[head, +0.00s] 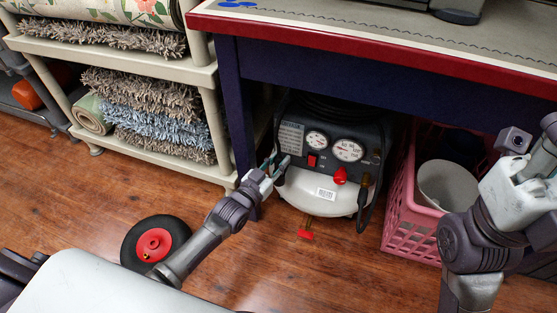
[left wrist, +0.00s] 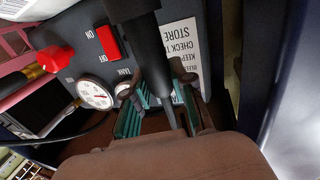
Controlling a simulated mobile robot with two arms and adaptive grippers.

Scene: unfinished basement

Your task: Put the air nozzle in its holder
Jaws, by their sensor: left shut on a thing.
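The air compressor (head: 325,160) stands under the workbench, with gauges, a red switch and a white tank. My left gripper (head: 272,170) is at its left front edge. In the left wrist view, the left gripper (left wrist: 160,108) is shut on the air nozzle (left wrist: 150,55), a long black piece with a thin grey tip that runs between the teal finger pads. The nozzle is in front of the compressor's panel, beside the white label. I cannot tell whether it touches the panel. I cannot make out the nozzle's holder. My right gripper's fingers are outside the head view.
A workbench (head: 400,78) with a red edge hangs over the compressor, its dark leg (head: 236,120) close to my left gripper. A pink crate (head: 408,215) stands to the right. A shelf (head: 150,70) with rugs stands left. A wheel (head: 153,245) is on the floor.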

